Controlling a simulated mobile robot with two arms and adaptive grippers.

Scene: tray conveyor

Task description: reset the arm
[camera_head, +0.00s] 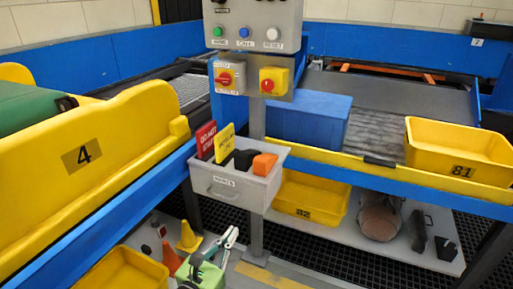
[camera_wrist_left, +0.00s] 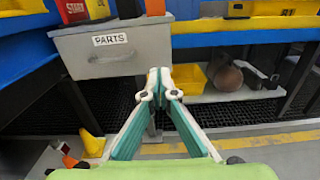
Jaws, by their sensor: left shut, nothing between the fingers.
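My left gripper (camera_head: 231,236) shows at the bottom of the head view, with a green body and white fingertips. It is shut and holds nothing. It also shows in the left wrist view (camera_wrist_left: 161,88), its teal fingers meeting at white tips. It is in front of and below the grey PARTS bin (camera_head: 225,190); I see no contact. My right gripper is not in view.
The control post carries a button panel (camera_head: 252,28) and a red-and-yellow switch (camera_head: 228,76). A blue bin (camera_head: 308,118) and yellow tray 81 (camera_head: 459,150) stand right. Yellow tray 82 (camera_head: 310,196) is on the lower shelf. An orange-yellow cone (camera_head: 189,238) stands on the floor.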

